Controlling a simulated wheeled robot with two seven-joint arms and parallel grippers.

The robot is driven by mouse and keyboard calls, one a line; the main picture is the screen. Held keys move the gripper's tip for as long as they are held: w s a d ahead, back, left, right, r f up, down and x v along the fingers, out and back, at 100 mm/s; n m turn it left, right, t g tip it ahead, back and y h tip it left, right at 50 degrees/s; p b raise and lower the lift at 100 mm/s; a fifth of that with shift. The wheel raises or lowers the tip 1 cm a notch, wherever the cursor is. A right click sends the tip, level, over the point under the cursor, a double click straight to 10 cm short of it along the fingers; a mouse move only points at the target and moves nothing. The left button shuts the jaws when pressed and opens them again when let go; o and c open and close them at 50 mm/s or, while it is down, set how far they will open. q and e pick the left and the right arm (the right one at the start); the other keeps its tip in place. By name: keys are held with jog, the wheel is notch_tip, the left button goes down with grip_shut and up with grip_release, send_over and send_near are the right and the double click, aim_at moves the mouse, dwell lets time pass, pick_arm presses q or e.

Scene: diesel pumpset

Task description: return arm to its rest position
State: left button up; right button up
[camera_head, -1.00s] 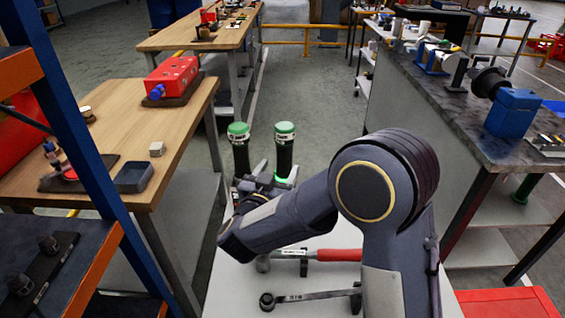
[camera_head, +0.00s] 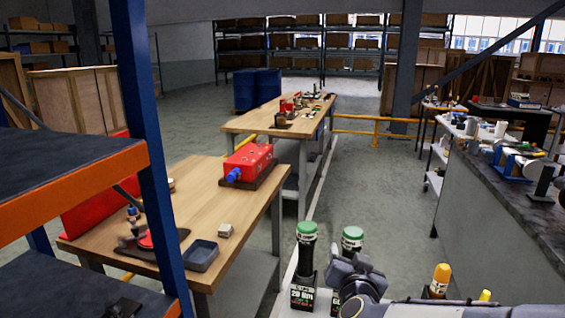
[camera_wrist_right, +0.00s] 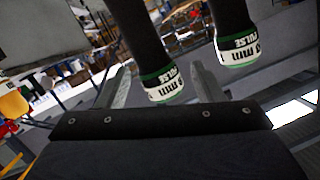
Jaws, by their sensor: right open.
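My right arm (camera_head: 430,308) comes in low from the bottom right in the head view. Its gripper (camera_head: 356,272) is next to two upright black tools with green caps, a left one (camera_head: 305,262) and a right one (camera_head: 351,240). It overlaps the lower part of the right one in the picture. In the right wrist view the jaws (camera_wrist_right: 160,72) are apart. One banded black tool (camera_wrist_right: 160,86) shows between them in the picture and another (camera_wrist_right: 238,45) outside to the right. I cannot tell whether the fingers touch either. My left gripper is not in view.
A wooden workbench (camera_head: 215,200) with a red block (camera_head: 250,160) and a small dark tray (camera_head: 200,255) stands left. A blue-orange rack (camera_head: 150,150) is at the near left. A grey counter (camera_head: 480,200) is at the right. An orange-topped tool (camera_head: 440,280) stands near my forearm. The aisle floor between is clear.

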jog(key=s+d+r+n+g+y+p, duration=0.1)
jog(key=s+r+n+g+y+p, duration=0.15)
jog(key=s, duration=0.45)
jog(key=s+d+r+n+g+y+p, duration=0.1)
jog(key=s+r+g+y, duration=0.1)
jog(key=s+y, duration=0.35)
jog(key=s+d+f+g+h+p, duration=0.1)
jog(key=s+f+g, duration=0.1)
jog(key=s, duration=0.7)
jog(key=s+d+f+g+h+p, duration=0.1)
jog(key=s+d+f+g, duration=0.1)
jog(key=s, duration=0.7)
jog(key=shift+s+f+g, duration=0.15)
jog(key=shift+f+g, duration=0.5)
jog(key=shift+f, duration=0.1)
